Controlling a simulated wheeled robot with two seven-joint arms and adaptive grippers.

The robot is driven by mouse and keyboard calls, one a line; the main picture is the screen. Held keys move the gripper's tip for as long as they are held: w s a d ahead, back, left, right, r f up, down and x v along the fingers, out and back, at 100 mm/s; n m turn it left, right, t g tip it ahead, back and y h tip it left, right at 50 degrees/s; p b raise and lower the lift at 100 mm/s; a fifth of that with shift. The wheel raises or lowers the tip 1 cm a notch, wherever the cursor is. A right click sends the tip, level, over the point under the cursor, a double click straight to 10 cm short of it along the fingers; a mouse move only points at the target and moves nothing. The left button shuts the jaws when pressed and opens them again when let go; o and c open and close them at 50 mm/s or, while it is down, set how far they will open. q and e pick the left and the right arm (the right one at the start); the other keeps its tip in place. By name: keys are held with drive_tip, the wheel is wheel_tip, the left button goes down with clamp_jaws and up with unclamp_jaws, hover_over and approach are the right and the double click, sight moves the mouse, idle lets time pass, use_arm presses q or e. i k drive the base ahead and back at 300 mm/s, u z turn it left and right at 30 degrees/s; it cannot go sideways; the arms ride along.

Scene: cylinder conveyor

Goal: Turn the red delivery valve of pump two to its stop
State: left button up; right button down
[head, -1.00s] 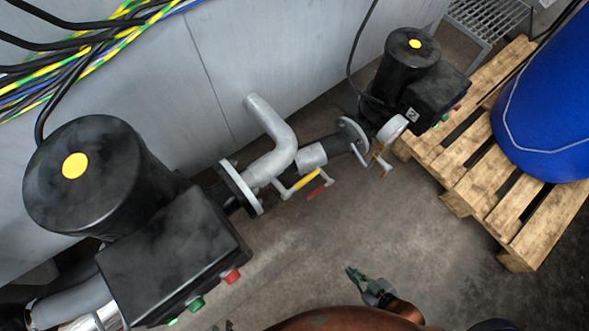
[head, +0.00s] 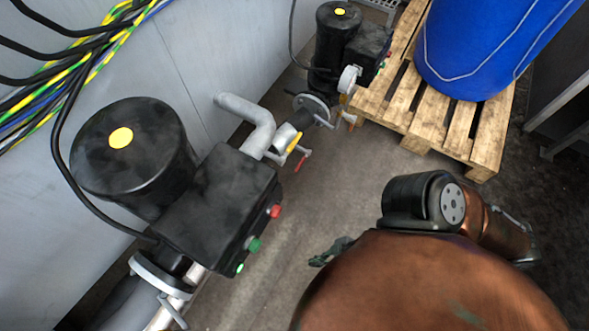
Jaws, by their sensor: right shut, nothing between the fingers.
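A red lever (head: 302,162) sits on the pipework between two black pumps, just below a yellow lever (head: 294,141) on the same grey pipe. One pump (head: 130,150) stands near at the left. The other pump (head: 338,35) stands farther back. I cannot tell which is pump two. My right gripper (head: 330,252) is shut and empty, low over the floor, below the red lever in the picture and apart from it. My own copper-coloured arm partly hides it. My left gripper is out of view.
Red and green buttons (head: 275,211) stick out of the near pump's box. A wooden pallet (head: 425,130) with a blue drum (head: 490,45) stands at the back right. Cables (head: 75,80) hang at the upper left. The floor (head: 345,185) between pipework and pallet is clear.

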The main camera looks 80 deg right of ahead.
sight(308, 152)
drive_tip(key=k, duration=1.05)
drive_tip(key=z, duration=1.15)
drive_tip(key=i, duration=0.5)
